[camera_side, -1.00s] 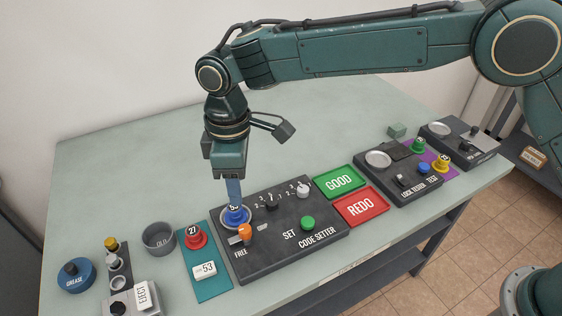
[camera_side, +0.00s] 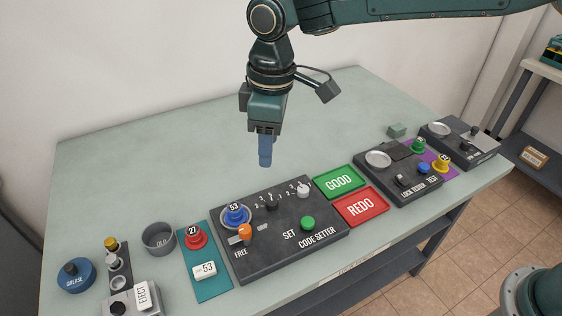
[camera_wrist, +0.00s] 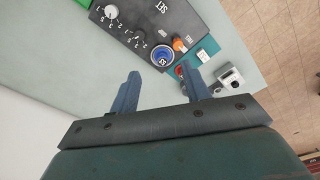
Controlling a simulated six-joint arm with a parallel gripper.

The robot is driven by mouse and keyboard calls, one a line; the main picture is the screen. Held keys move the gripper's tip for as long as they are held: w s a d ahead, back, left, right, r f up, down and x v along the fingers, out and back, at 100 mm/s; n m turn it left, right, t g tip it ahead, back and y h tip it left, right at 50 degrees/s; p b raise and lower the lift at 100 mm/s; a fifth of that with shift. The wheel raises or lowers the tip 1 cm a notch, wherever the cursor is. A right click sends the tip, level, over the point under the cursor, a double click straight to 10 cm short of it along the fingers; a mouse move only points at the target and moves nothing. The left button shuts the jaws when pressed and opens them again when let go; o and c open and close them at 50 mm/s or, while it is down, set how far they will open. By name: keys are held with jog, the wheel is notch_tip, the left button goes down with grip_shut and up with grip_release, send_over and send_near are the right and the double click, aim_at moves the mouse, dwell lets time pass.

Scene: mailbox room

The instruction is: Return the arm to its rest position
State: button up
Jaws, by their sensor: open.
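My gripper (camera_side: 265,160) hangs pointing down above the table, clear of the code setter and behind it. In the wrist view its two blue fingers (camera_wrist: 162,95) are spread apart with nothing between them. The code setter (camera_side: 268,254) is a dark box with a green SET button, an orange FREE lever and small knobs. A blue piece numbered 53 (camera_side: 235,215) sits in its round socket; it also shows in the wrist view (camera_wrist: 162,57). My fingers are apart from it.
The green table (camera_side: 150,200) is bare behind the devices. A red piece numbered 27 (camera_side: 195,237) is on the teal mat. GOOD (camera_side: 339,182) and REDO (camera_side: 361,207) trays and the lock tester (camera_side: 400,170) are to the right. A grease tin (camera_side: 76,275) and grey cup (camera_side: 159,238) are left.

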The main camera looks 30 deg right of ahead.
jog(key=s+d+r+m+t, duration=0.1)
jog(key=s+d+r+m, duration=0.3)
jog(key=d, duration=0.6)
jog(key=s+d+r+m+t, duration=0.1)
jog(key=s+d+r+m, duration=0.1)
jog(key=s+d+r, duration=0.65)
jog(key=s+d+f+m+t, duration=0.1)
jog(key=s+d+f+m, duration=0.1)
jog(key=s+d, duration=0.4)
jog(key=s+d+f+m+t, duration=0.2)
jog(key=s+d+f+m, duration=0.1)
jog(key=s+d, duration=0.3)
jog(key=shift+s+f+h, duration=0.3)
jog(key=shift+s+f, duration=0.05)
jog(key=shift+s, duration=0.4)
jog(key=shift+w, duration=0.1)
jog(key=shift+c, duration=0.2)
